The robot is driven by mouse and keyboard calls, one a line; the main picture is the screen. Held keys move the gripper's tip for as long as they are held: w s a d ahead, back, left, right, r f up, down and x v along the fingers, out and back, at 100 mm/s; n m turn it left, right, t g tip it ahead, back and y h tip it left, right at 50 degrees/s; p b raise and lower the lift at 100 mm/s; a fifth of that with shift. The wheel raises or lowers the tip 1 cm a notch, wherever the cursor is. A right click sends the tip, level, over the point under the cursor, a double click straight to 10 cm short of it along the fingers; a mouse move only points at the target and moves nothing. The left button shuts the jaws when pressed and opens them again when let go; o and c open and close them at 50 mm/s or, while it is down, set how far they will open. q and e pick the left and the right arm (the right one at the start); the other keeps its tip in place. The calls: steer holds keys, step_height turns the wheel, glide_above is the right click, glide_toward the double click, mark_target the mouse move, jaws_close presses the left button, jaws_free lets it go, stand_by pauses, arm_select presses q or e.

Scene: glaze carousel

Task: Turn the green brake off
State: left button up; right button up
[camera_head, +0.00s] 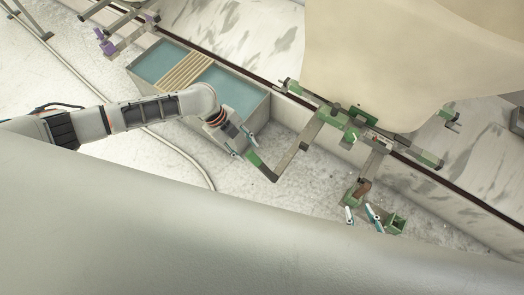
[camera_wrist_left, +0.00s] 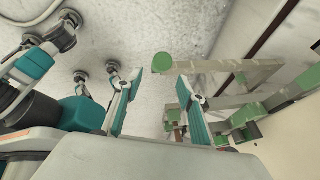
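A grey metal arm (camera_head: 296,150) reaches out from the green-marked carousel hardware (camera_head: 352,128) and bends back at its near end to a green tip (camera_head: 253,159). I take this as the green brake's handle, but cannot be sure. In the left wrist view the green tip shows as a round green end (camera_wrist_left: 162,62). My left gripper (camera_head: 243,147) is open and empty. In its wrist view the fingertips (camera_wrist_left: 160,84) stand apart, with the round green end just beyond the gap, not clasped. My right gripper (camera_head: 362,214) is open, beside a brown-and-green bracket (camera_head: 360,192).
A grey trough (camera_head: 256,113) with blue liquid and wooden slats (camera_head: 188,72) stands behind my left arm. A large beige rounded body (camera_head: 400,55) overhangs the hardware. A small green box (camera_head: 396,224) is beside my right gripper. Pale floor (camera_head: 310,185) lies between the grippers.

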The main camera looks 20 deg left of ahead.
mark_target(250, 153)
arm_select(q)
steer(key=shift+w+a, duration=0.25)
steer(key=shift+a, duration=0.15)
steer(key=shift+f, duration=0.15)
steer(key=b+x, duration=0.1)
steer(key=x, duration=0.5)
steer(key=shift+s, duration=0.1)
steer(key=shift+d+f+b, duration=0.25)
steer(key=shift+f+b, duration=0.1)
steer(key=shift+f, duration=0.2)
jaws_close()
arm_select(e)
steer(key=shift+w+a+f, duration=0.1)
steer(key=shift+w+a, duration=0.05)
steer(key=shift+w, duration=0.15)
